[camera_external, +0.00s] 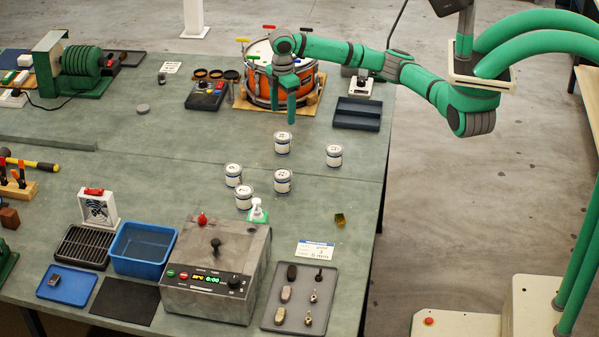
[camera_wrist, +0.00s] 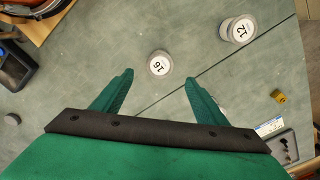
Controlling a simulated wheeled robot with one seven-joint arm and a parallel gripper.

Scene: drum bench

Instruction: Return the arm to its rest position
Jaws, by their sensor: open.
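My gripper (camera_external: 291,107) is at the end of the green arm, pointing down above the bench, in front of the drum. In the wrist view my gripper (camera_wrist: 157,92) shows two green fingers spread apart with nothing between them. A white can marked 16 (camera_wrist: 159,64) lies beyond the fingertips, apart from them. My arm reaches over from the upper right of the external view.
Several white cans (camera_external: 283,181) stand mid-bench. The orange drum (camera_external: 262,88) is behind my gripper, with a dark tray (camera_external: 357,114) to its right. A grey control box (camera_external: 215,268), blue bin (camera_external: 143,250) and small parts tray (camera_external: 300,299) are in front. The floor at right is open.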

